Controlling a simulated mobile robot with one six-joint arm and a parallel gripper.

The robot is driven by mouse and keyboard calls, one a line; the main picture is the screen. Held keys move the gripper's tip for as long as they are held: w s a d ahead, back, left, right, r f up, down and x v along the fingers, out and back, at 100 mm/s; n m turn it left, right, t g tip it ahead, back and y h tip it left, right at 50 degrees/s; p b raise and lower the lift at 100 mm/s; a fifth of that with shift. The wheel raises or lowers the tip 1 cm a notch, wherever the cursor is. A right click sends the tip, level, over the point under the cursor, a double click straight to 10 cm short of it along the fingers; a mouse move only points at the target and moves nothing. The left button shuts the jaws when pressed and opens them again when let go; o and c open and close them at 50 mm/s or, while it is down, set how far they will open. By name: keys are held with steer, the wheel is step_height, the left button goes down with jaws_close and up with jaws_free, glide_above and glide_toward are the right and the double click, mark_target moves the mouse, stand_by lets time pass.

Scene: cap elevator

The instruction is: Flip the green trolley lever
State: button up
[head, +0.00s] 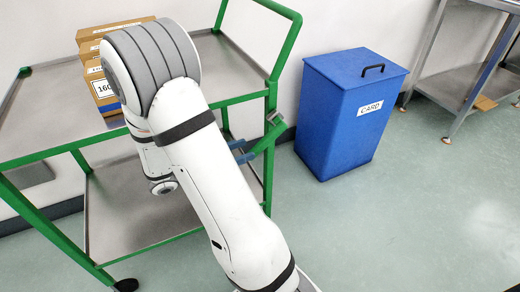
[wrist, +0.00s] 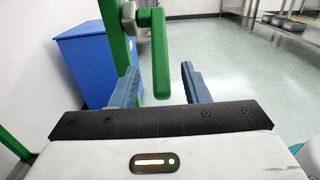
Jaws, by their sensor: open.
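The green trolley (head: 66,147) stands at the left of the head view, with a green frame and grey shelves. Its green lever (head: 269,137) sticks out from the post at its right end. In the wrist view the lever (wrist: 160,60) hangs down from a grey pivot at a green post. My gripper (head: 240,150) is open at the lever, with blue-grey fingers. In the wrist view my gripper (wrist: 160,72) has one finger on each side of the lever's lower end, and gaps show on both sides. My arm hides part of the trolley.
Cardboard boxes (head: 103,88) stand on the trolley's top shelf. A blue bin (head: 340,125) labelled CARD stands right of the trolley, and the bin (wrist: 85,62) shows at left in the wrist view. A metal table (head: 460,85) is at far right. The floor at right is clear.

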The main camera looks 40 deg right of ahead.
mark_target(257, 146)
steer(key=b+x, duration=0.1)
steer(key=x, duration=0.4)
steer(key=shift+s+d, duration=0.1)
steer(key=shift+d, duration=0.3)
steer(key=shift+c, duration=0.3)
jaws_close()
